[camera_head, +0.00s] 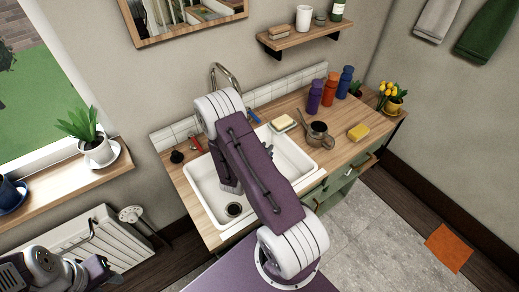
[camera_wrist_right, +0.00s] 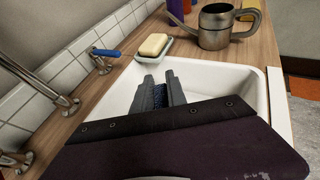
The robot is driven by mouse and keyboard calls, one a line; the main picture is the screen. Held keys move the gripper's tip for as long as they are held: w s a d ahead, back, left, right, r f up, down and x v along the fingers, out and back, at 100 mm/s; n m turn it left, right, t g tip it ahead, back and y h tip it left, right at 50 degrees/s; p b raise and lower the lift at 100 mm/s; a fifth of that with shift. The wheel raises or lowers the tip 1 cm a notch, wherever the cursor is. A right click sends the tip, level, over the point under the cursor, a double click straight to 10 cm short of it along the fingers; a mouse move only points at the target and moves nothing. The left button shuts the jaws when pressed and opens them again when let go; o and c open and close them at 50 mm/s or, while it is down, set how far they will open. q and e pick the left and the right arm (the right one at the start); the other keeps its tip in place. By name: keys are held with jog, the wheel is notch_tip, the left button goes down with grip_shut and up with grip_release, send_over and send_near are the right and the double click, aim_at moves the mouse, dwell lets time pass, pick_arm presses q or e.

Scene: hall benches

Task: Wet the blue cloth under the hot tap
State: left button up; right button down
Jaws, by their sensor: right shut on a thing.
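My right gripper (camera_wrist_right: 160,88) is shut on a dark blue, textured piece that looks like the blue cloth (camera_wrist_right: 160,97), inside the white sink (camera_head: 207,190). In the head view my forearm hides most of this gripper (camera_head: 229,183) and the cloth. A red-handled tap (camera_head: 195,143) stands at the sink's back left, and a blue-handled tap (camera_head: 254,116) at its back right. The curved metal spout (camera_head: 227,73) rises behind my arm. No water shows. My left gripper (camera_head: 103,268) is at the lower left, away from the sink; its jaws are unclear.
A soap on a dish (camera_head: 283,123), a metal watering can (camera_head: 318,135) and a yellow sponge (camera_head: 358,132) lie right of the sink. Several bottles (camera_head: 330,89) stand behind them. A black plug (camera_head: 177,156) lies left of the sink. The floor at right is mostly clear.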

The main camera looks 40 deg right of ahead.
jog(key=w+f+b, duration=0.1)
jog(key=f+b, duration=0.1)
jog(key=f, duration=0.1)
jog(key=w+a+f+b, duration=0.1)
jog(key=f+b, duration=0.2)
jog(key=f, duration=0.1)
jog(key=w+f+b, duration=0.1)
jog(key=f+b, duration=0.2)
jog(key=shift+w+a+f, duration=0.15)
jog(key=shift+a+f, duration=0.15)
jog(key=shift+f, duration=0.05)
jog(key=w+f+b, duration=0.1)
jog(key=w+a+f+b, duration=0.1)
jog(key=f, duration=0.1)
jog(key=w+f+b, duration=0.1)
jog(key=shift+w+a+f+b, duration=0.1)
jog(key=shift+a+f+b, duration=0.15)
jog(key=shift+b, duration=0.15)
jog(key=shift+f+b, duration=0.55)
jog(key=shift+f, duration=0.05)
jog(key=shift+f, duration=0.15)
jog(key=c, duration=1.3)
grip_release()
jog(key=shift+o, duration=0.2)
